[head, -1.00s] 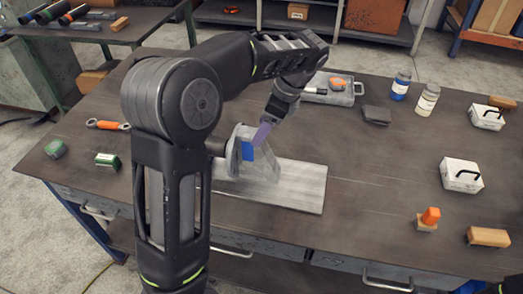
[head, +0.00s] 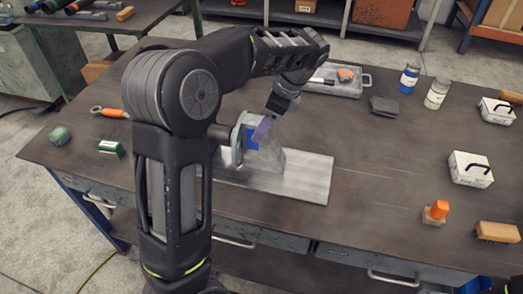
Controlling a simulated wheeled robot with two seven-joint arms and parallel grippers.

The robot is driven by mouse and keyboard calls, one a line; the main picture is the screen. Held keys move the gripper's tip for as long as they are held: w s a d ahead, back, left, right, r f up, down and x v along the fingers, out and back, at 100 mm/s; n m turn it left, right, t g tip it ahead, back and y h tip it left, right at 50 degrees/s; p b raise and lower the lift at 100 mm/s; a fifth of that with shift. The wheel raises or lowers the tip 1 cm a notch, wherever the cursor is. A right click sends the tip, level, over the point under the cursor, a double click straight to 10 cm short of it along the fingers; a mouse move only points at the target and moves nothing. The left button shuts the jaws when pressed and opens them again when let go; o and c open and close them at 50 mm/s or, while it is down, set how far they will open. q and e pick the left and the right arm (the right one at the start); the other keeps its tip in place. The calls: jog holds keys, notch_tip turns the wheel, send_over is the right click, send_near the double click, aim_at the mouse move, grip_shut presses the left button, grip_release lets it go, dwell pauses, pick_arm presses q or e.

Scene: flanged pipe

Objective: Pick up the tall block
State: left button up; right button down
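My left arm comes in from the left and bends down over the grey plate (head: 310,180) on the workbench. Its gripper (head: 262,131) points down, with a purplish piece at its tip beside a blue patch (head: 252,141). I cannot tell whether this piece is a finger or a held part, or whether the gripper is open. A grey upright piece with sloping sides (head: 268,162) stands on the plate directly below the gripper. A grey ring-shaped flange (head: 237,143) shows at its left, partly hidden by my arm. I cannot tell which part is the tall block. My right gripper is not in view.
A grey tray (head: 352,87) and two bottles (head: 409,78) (head: 437,93) stand at the back. White boxes (head: 470,169), an orange-topped piece (head: 437,212) and a wooden brush (head: 497,232) lie at the right. The bench right of the plate is clear.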

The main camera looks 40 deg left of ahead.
aim_at(265, 145)
pick_arm(q)
jog(key=p+x, duration=0.1)
jog(key=x, duration=0.3)
jog(key=shift+f, duration=0.25)
jog(key=shift+c, duration=0.5)
grip_shut()
dwell(0.4)
jog(key=shift+r, duration=0.1)
